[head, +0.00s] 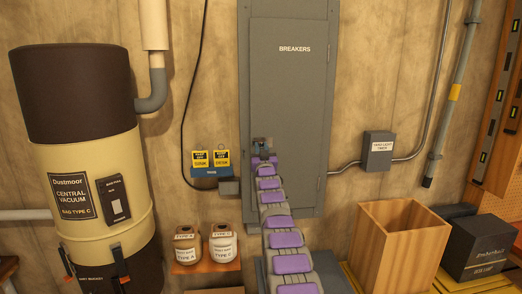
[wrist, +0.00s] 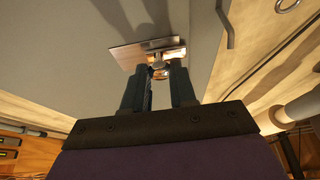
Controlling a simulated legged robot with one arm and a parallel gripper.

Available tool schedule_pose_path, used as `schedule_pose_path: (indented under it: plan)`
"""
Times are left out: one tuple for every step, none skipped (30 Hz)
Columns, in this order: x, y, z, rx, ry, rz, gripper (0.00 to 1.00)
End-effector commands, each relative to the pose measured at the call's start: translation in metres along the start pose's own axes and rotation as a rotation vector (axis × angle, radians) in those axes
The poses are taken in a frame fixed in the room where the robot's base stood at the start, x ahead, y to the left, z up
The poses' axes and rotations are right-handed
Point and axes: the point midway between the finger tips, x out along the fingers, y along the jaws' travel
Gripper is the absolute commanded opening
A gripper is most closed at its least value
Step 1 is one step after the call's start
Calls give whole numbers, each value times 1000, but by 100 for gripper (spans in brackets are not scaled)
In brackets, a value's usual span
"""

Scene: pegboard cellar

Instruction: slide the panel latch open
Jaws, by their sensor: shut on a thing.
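The grey breaker panel (head: 289,95) is mounted on the wall, its door labelled BREAKERS and closed. The panel latch (head: 263,142) is a small metal piece low on the door; in the wrist view it shows as a shiny plate with a knob (wrist: 158,57). My gripper (wrist: 159,75) is at the latch, its two dark fingers close together around the knob. In the head view my purple and grey arm rises from below to the latch and hides the gripper's fingers and the lower middle of the door.
A wooden bin (head: 395,250) and a dark box (head: 475,246) stand at the right. A yard light timer box (head: 378,150) is on the wall right of the panel. The vacuum canister (head: 85,150) and two jars on a shelf (head: 207,266) are at the left.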

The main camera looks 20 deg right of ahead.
Motion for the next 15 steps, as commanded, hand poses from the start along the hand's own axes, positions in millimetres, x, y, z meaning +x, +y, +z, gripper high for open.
schedule_pose_path:
  plan:
    - [0, 1, 0, 0, 0, 1, 0]
    - [0, 2, 0, 0, -1, 1, 0]
    - [0, 3, 0, 0, -1, 1, 0]
    - [0, 5, 0, -1, -1, 2, 0]
    - [0, 8, 0, -1, -1, 2, 0]
    - [1, 12, 0, -3, -2, 3, 0]
    - [1, 15, 0, -3, -2, 3, 0]
    - [1, 18, 0, -3, -3, 3, 0]
    - [1, 24, 0, -4, -3, 4, 0]
    - [1, 28, 0, -4, -3, 4, 0]
    - [1, 31, 0, -3, -3, 4, 0]
    - [0, 34, 0, -2, -3, 4, 0]
    - [0, 35, 0, -2, -3, 3, 0]
    - [0, 35, 0, -2, -3, 2, 0]
    - [0, 36, 1, -2, -2, 1, 0]
